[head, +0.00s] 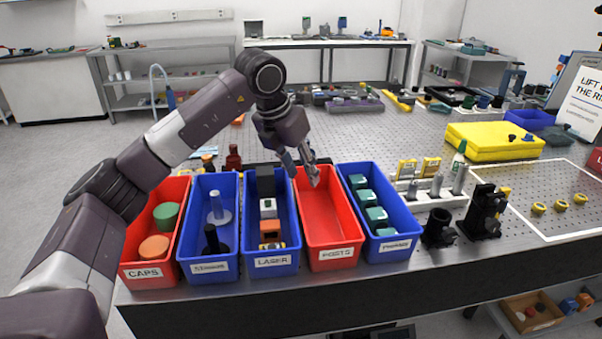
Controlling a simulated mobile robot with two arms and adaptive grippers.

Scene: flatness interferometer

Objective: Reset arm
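My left arm comes in from the left and reaches over the row of bins. My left gripper (301,172) points down above the back of the red POSTS bin (335,255). The POSTS bin looks empty. My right gripper is not in view.
Left of it stand the blue LASER bin (274,262), another blue bin (210,269) and the red CAPS bin (145,274), all holding parts. A blue bin of teal blocks (394,246) stands right. Black mounts (484,212) and a yellow case (495,143) lie further right.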

